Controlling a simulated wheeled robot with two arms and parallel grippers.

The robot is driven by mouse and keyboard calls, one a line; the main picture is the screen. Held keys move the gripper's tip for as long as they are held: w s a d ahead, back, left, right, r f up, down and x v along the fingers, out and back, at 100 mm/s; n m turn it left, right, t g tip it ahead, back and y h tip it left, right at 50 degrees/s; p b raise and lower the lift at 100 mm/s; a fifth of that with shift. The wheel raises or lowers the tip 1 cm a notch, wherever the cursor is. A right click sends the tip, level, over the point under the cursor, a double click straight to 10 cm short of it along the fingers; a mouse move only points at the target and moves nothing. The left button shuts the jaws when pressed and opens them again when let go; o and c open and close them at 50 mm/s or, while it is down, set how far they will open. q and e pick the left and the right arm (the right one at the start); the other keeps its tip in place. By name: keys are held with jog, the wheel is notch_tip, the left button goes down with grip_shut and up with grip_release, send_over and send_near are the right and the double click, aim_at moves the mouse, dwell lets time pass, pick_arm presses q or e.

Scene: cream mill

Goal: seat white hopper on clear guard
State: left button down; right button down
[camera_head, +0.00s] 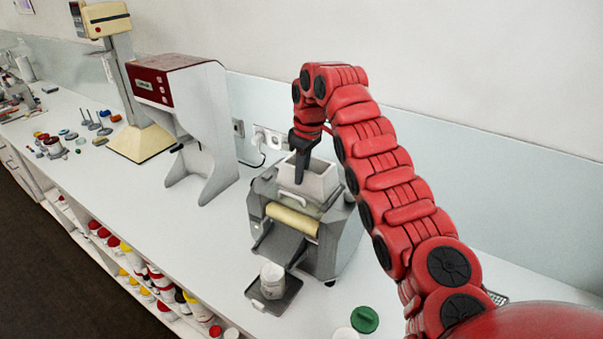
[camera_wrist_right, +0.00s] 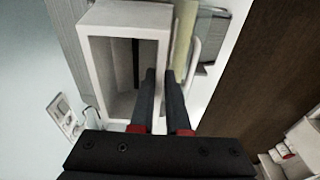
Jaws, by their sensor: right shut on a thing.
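The white hopper (camera_head: 319,184) is an open-topped box above the middle of the grey mill (camera_head: 335,232). My right gripper (camera_head: 300,172) comes down over it from above, shut on one of its walls. In the right wrist view my two dark fingers (camera_wrist_right: 163,80) straddle the near right wall of the hopper (camera_wrist_right: 97,70), which looks upright and empty. I cannot clearly make out the clear guard under it, nor tell whether the hopper touches it. My left gripper is not in view.
A cream roller (camera_head: 292,219) lies across the mill's front. A white jar (camera_head: 272,276) stands on a dark tray (camera_head: 275,294) before it. A green lid (camera_head: 364,319) lies to the right. A red-and-white machine (camera_head: 190,100) stands left, with clear bench between.

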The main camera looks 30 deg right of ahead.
jog(key=shift+f, duration=0.15)
dwell(0.5)
jog(key=c, duration=0.8)
grip_release()
jog(key=shift+d+r+b, duration=0.1)
jog(key=shift+r+b, duration=0.2)
jog(key=shift+r, duration=0.35)
notch_tip(320, 180, up, 3)
jog(key=shift+s+d+r+p, duration=0.1)
jog(key=shift+s+p, duration=0.05)
jog(key=shift+p, duration=0.35)
jog(key=r+p, duration=0.5)
jog(key=s+r+p, duration=0.1)
jog(key=r+p, duration=0.1)
jog(key=p, duration=0.1)
jog(key=shift+d+r, duration=0.2)
jog(key=shift+r, duration=0.05)
jog(key=shift+w, duration=0.1)
